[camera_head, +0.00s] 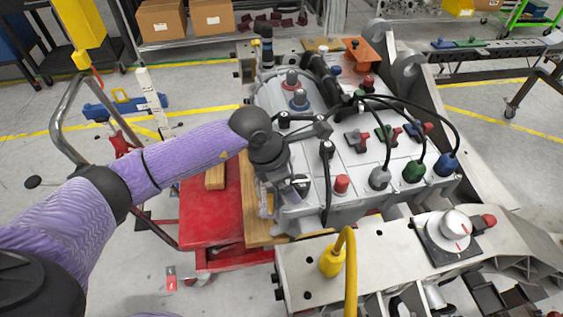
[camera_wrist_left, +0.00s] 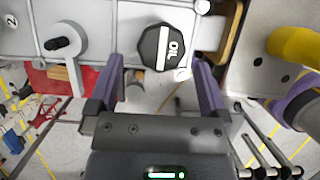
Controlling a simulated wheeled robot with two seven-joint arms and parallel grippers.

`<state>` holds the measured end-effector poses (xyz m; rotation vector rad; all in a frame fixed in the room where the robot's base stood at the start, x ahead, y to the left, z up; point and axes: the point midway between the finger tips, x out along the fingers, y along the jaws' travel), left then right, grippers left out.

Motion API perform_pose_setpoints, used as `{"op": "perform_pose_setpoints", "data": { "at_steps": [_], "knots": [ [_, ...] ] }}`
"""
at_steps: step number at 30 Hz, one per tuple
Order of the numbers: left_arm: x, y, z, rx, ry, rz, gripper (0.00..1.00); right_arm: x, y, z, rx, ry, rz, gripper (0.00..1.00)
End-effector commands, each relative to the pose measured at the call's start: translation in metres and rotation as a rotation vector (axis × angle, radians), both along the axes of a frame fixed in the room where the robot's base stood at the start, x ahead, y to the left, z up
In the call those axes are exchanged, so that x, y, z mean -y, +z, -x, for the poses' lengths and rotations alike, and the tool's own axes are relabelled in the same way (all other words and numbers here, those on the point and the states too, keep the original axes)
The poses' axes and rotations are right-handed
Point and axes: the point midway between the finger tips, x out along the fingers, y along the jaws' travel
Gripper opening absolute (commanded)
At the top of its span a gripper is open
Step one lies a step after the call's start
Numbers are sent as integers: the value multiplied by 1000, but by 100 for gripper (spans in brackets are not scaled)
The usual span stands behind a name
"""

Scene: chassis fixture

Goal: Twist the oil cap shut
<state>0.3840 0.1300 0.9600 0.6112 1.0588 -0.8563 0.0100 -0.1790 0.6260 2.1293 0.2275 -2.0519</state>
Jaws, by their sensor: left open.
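The oil cap (camera_wrist_left: 151,47) is a black, many-sided cap with a white bar across it and the word OIL, seen sideways. It sits on the light grey housing in the left wrist view. My left gripper (camera_wrist_left: 156,72) is open, with one purple finger on each side of the cap in the picture. Gaps show between the cap and both fingers, and the gripper holds nothing. In the head view my left gripper (camera_head: 287,190) is at the near left side of the grey housing (camera_head: 335,205). I cannot clearly make out the cap there. My right gripper is not in view.
A yellow hose (camera_head: 350,270) rises in front, beside a plate with a white knob (camera_head: 455,226). A red cart (camera_head: 208,215) stands left below the housing.

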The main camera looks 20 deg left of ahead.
Motion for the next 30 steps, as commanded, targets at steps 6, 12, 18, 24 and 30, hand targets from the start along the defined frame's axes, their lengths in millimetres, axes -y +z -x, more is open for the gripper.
{"op": "perform_pose_setpoints", "data": {
  "at_steps": [6,12,18,24,30],
  "knots": [
    [8,-25,-6,-1,0,0,99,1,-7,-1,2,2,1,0],
    [8,-25,-7,0,0,0,99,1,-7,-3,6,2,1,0],
    [8,-25,-7,0,0,0,67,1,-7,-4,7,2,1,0],
    [8,-25,-7,0,1,1,25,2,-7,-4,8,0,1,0],
    [8,-25,-7,0,1,1,39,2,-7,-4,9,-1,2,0]
  ]
}}
